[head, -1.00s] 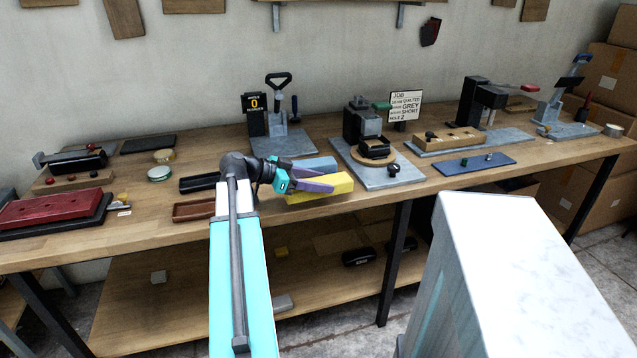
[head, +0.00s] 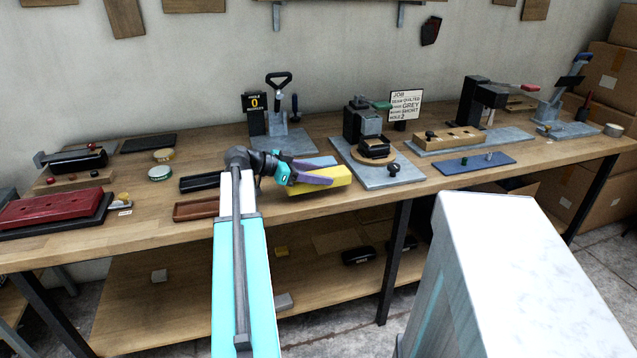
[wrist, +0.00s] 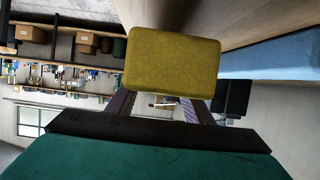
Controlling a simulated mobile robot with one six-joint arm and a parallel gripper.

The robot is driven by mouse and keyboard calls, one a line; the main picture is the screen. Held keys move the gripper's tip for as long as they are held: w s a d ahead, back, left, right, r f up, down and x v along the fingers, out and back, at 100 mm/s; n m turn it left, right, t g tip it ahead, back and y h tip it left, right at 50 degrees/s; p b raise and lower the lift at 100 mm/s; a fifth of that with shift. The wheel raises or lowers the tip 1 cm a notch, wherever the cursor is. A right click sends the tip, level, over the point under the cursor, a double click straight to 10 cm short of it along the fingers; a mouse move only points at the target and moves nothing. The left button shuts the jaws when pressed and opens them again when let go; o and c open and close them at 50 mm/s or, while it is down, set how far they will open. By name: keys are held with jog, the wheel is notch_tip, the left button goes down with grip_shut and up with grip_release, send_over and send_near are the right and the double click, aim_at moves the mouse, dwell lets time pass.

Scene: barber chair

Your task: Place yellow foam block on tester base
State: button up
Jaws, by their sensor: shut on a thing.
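The yellow foam block (head: 334,178) is in my gripper (head: 316,178), at the front of the workbench in the head view. In the wrist view the yellow block (wrist: 172,62) fills the space between and beyond the fingertips, end face toward the camera. My gripper is shut on it. In the head view the block partly covers a blue block (head: 318,162) behind it. No label shows which is the tester base.
A black tray (head: 199,183) and a brown tray (head: 195,211) lie left of my gripper. A navy plate (head: 470,165) with small pegs lies to the right. Signs (head: 404,105) and other bench tools stand along the back. A pale-topped block (head: 520,240) stands at the front right.

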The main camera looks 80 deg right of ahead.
jog(key=shift+d+f, duration=0.15)
jog(key=shift+f, duration=1.4)
jog(key=shift+f, duration=0.15)
jog(key=o, duration=1)
jog(key=shift+o, duration=0.2)
jog(key=shift+p, duration=0.3)
